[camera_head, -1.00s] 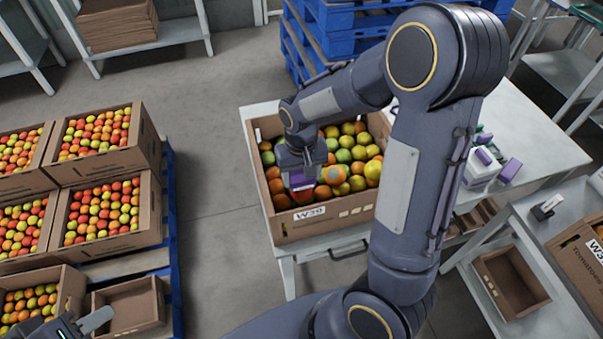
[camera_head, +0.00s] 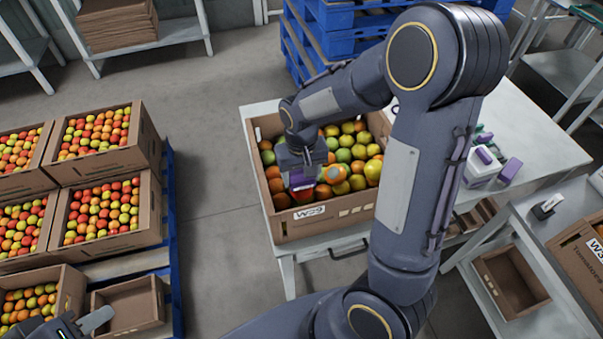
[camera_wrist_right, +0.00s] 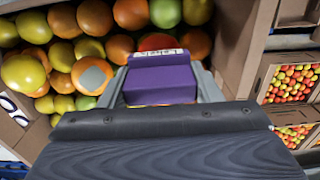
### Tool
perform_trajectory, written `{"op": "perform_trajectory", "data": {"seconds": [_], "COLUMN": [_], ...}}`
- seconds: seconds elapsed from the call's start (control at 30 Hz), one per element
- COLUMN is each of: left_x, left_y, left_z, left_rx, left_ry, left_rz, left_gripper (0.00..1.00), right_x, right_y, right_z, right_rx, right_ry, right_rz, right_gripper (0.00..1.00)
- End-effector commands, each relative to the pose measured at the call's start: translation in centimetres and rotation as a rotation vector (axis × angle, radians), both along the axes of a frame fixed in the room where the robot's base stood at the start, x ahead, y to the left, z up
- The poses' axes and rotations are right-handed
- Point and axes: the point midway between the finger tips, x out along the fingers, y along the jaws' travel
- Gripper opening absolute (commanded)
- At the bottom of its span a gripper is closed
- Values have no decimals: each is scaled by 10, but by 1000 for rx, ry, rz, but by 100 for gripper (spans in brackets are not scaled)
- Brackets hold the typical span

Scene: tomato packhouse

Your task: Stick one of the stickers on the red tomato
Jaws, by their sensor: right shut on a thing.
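My right gripper (camera_head: 302,187) is over the front of a cardboard crate of tomatoes (camera_head: 313,228), shut on a purple block (camera_wrist_right: 160,82) with a white lettered edge. The block also shows in the head view (camera_head: 301,181). An orange tomato (camera_wrist_right: 92,76) nearby bears a grey patch. My left gripper (camera_head: 92,322) is at the bottom left edge, mostly cut off.
The crate stands on a white table (camera_head: 540,140) with a white and purple device (camera_head: 485,160) and a purple block (camera_head: 510,169) at right. Full tomato crates (camera_head: 110,232) and a small empty box (camera_head: 132,305) stand on a blue pallet at left.

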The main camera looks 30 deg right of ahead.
Motion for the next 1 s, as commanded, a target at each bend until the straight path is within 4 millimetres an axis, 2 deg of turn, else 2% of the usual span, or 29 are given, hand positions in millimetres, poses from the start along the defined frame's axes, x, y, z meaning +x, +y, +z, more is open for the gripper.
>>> {"op": "perform_trajectory", "data": {"seconds": [0.33, 1.0], "left_x": [0, 0], "left_y": [0, 0], "left_z": [4, 50], "left_rx": [0, 0], "left_ry": [0, 0], "left_rz": [0, 0], "left_gripper": [36, 36], "right_x": [-1, 0], "right_y": [0, 0], "right_z": [4, 59], "right_rx": [0, 0], "right_ry": [4, 1], "right_rz": [0, 0], "right_gripper": [42, 42]}}
